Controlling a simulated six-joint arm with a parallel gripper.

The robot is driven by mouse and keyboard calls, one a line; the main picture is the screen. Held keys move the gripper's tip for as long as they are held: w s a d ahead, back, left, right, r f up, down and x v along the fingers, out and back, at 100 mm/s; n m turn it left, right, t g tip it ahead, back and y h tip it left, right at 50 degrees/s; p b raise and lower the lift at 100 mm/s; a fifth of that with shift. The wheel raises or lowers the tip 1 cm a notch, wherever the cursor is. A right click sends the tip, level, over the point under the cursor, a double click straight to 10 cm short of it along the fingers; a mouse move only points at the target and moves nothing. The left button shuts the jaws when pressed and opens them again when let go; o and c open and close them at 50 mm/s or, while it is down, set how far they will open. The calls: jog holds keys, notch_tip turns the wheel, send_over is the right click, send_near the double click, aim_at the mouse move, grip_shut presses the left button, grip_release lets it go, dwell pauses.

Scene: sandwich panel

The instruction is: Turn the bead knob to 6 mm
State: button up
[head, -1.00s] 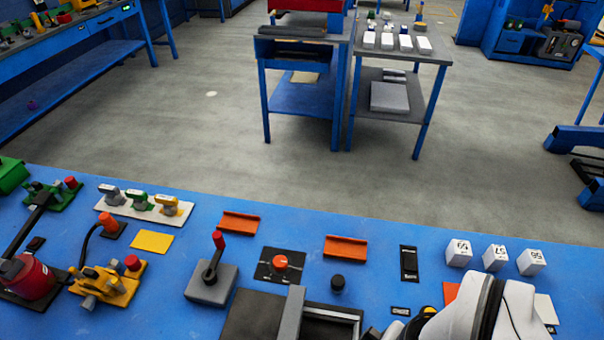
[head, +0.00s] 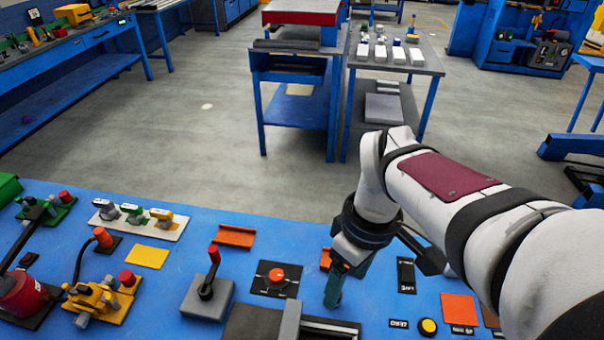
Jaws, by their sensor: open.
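An orange-red round knob (head: 277,275) sits on a square black plate (head: 266,290) on the blue bench; I take it for the bead knob. Its scale marks are too small to read. My gripper (head: 333,297) points down just right of that plate, apart from the knob. It is open, and I see nothing held in it. It covers the spot of a small black knob and most of an orange bracket (head: 325,259).
A grey box with a red-tipped lever (head: 208,290) stands left of the knob. A grey upright bar (head: 290,322) and a metal-edged tray (head: 330,328) lie in front. A yellow button (head: 428,326) and black switch (head: 405,275) are to the right.

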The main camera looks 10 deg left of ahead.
jog(key=w+a+f+n, duration=0.4)
jog(key=w+a+n, duration=0.5)
jog(key=n, duration=0.4)
jog(key=n+h, duration=0.1)
jog(key=n, duration=0.7)
send_over(276, 274)
notch_tip(276, 274, down, 4)
notch_tip(276, 274, down, 16)
jog(key=shift+r, duration=0.1)
grip_shut()
